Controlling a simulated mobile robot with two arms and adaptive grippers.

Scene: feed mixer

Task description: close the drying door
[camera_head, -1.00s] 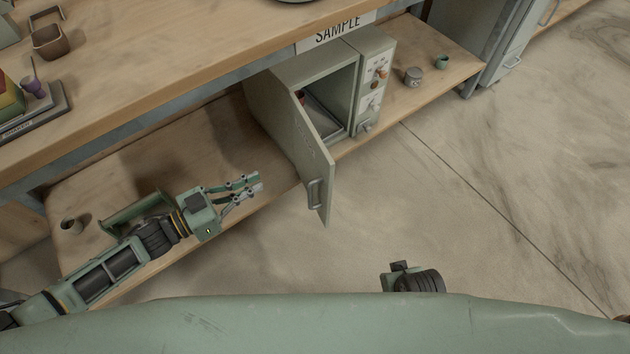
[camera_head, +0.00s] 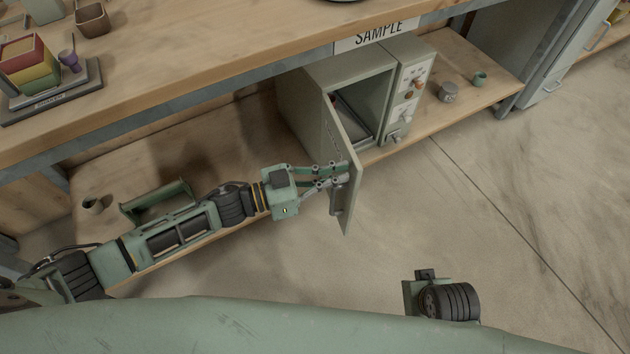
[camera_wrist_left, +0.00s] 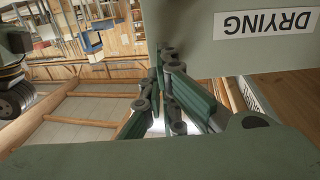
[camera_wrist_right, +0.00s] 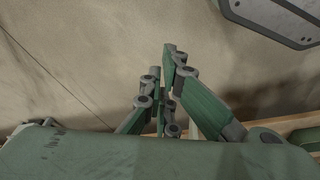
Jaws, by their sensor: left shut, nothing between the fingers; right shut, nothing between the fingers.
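The drying oven (camera_head: 352,68) stands on the lower shelf under the bench, its pale green door (camera_head: 347,150) swung open toward the front. The door's bar handle (camera_head: 337,196) is near its free edge. My left gripper (camera_head: 343,172) is shut and empty, with its fingertips at the door's outer face; I cannot tell if they touch. In the left wrist view the fingers (camera_wrist_left: 166,70) are close to the door panel, which bears an upside-down DRYING label (camera_wrist_left: 264,22). My right gripper (camera_wrist_right: 166,70) is shut and empty over bare floor in the right wrist view.
The oven's control panel (camera_head: 411,88) is right of its opening. A grey pot (camera_head: 448,92) and a green cup (camera_head: 480,78) stand farther right on the shelf. The bench top (camera_head: 200,62) overhangs the shelf. The floor (camera_head: 500,210) in front is clear.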

